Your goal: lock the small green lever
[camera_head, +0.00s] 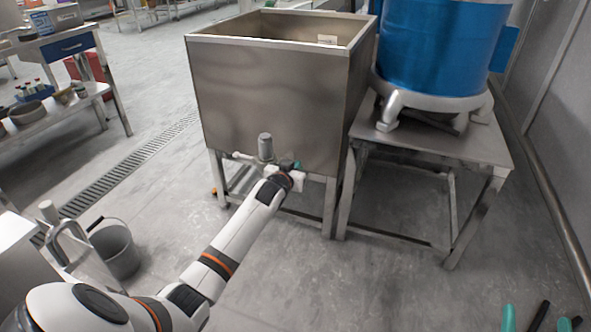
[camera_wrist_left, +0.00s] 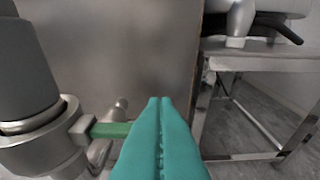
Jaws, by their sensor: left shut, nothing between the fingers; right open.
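The small green lever (camera_wrist_left: 112,130) sticks out sideways from a metal valve fitting (camera_wrist_left: 45,145) low on the steel tank (camera_head: 270,90). In the left wrist view it lies just left of my left gripper (camera_wrist_left: 160,102), whose teal fingers are pressed together with nothing between them. I cannot tell whether the lever touches the fingers. In the head view my left gripper (camera_head: 297,165) is at the tank's lower front, right of a grey upright cylinder (camera_head: 265,147); my wrist hides the lever there. My right gripper (camera_head: 537,318) is open and empty at the bottom right.
A steel table (camera_head: 430,145) with a blue machine (camera_head: 438,50) stands close right of the tank. A grey bucket (camera_head: 117,250) is on the floor at left, and a shelf (camera_head: 50,110) with small items is further left. The floor in front is clear.

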